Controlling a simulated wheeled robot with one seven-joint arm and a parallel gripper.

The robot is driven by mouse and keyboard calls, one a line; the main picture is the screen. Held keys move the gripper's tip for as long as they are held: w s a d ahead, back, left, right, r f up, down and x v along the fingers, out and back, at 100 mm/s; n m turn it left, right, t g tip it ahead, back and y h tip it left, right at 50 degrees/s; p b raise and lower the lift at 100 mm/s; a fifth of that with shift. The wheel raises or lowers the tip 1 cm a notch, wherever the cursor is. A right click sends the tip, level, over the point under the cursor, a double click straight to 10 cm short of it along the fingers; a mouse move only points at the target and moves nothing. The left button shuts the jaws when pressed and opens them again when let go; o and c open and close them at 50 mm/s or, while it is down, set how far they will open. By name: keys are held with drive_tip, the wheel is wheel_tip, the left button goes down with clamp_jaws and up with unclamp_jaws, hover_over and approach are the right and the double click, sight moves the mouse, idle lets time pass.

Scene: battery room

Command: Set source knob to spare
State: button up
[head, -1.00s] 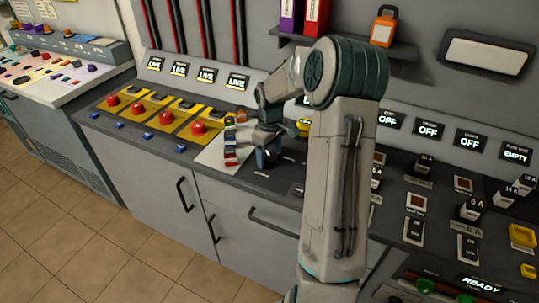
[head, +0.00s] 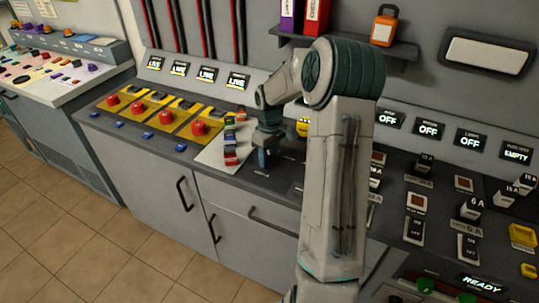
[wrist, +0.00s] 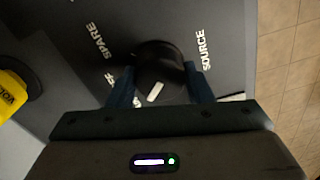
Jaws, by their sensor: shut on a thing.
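The source knob (wrist: 170,62) is a round black dial on the dark panel, with a white pointer mark (wrist: 155,92) on its near side in the wrist view. The word SPARE (wrist: 98,42) is printed to its upper left, a partly hidden label ending in FF (wrist: 110,80) to its left, and SOURCE (wrist: 201,50) to its right. My gripper (wrist: 160,84) is shut on the knob, one blue finger on each side. In the head view my gripper (head: 265,158) points down at the panel and hides the knob. The pointer is not at SPARE.
Left of my gripper is a pale plate with a column of coloured blocks (head: 230,150). Red buttons (head: 198,128) on yellow plates stand farther left. A yellow part (wrist: 14,88) shows at the wrist view's left edge. Switches and breakers (head: 470,208) fill the right.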

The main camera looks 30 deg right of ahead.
sight(270, 156)
drive_tip(key=m+b, duration=0.1)
drive_tip(key=m, duration=0.3)
drive_tip(key=shift+m, duration=0.4)
drive_tip(key=m+b, duration=0.1)
drive_tip(key=m, duration=0.3)
drive_tip(key=shift+m, duration=0.3)
drive_tip(key=m, duration=0.4)
drive_tip(key=shift+t+b, duration=0.3)
drive_tip(key=shift+m, duration=2)
drive_tip(key=o, duration=1)
wheel_tip(270, 156, up, 14)
drive_tip(key=shift+s, duration=0.2)
